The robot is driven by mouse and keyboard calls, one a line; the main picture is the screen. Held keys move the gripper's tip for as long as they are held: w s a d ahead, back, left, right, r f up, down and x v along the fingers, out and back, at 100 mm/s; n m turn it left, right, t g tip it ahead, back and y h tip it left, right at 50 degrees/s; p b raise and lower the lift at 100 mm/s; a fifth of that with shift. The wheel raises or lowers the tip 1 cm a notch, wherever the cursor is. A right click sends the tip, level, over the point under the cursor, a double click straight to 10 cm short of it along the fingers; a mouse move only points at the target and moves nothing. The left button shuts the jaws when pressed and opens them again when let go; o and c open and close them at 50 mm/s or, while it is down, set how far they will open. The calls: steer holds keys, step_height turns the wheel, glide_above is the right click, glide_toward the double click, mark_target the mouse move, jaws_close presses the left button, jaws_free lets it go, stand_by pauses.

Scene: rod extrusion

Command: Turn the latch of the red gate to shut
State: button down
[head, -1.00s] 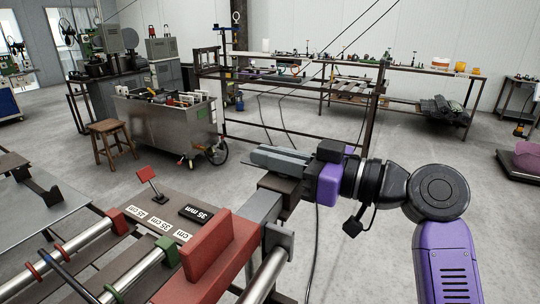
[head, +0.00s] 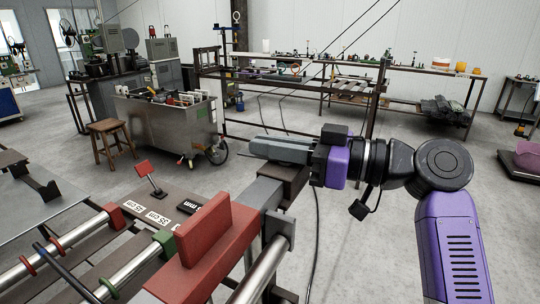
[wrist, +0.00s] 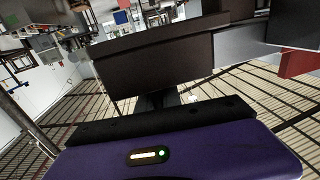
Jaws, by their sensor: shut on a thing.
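The red gate (head: 205,246) is a long red bar with a raised red block, at the bottom middle of the head view. A grey block (head: 262,193) adjoins its far end. Beyond it is the dark brown latch block (head: 290,188). My gripper (head: 280,150) reaches in from the right, its grey fingers pointing left over the latch block. It is shut on the latch, though the fingers hide the contact. In the wrist view, the dark block (wrist: 160,65) fills the middle, close to my gripper, with a grey piece (wrist: 240,43) and red (wrist: 298,63) at right.
Metal rods (head: 262,270) with red and green collars lie at the lower left. A steel cart (head: 170,122) and stool (head: 110,133) stand behind. Floor right of the gate is open.

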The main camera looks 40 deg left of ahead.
steer(key=shift+s+d+n+g+h+b, duration=0.15)
steer(key=shift+n+g+h+b, duration=0.5)
steer(key=shift+g, duration=0.4)
steer(key=shift+s+d+n+g+h+b, duration=0.15)
steer(key=shift+n+g+h+b, duration=0.25)
steer(key=shift+n+g, duration=0.55)
steer(key=shift+a, duration=0.1)
steer(key=c, duration=1.5)
jaws_free()
steer(key=shift+b+v, duration=0.35)
steer(key=shift+v, duration=3.55)
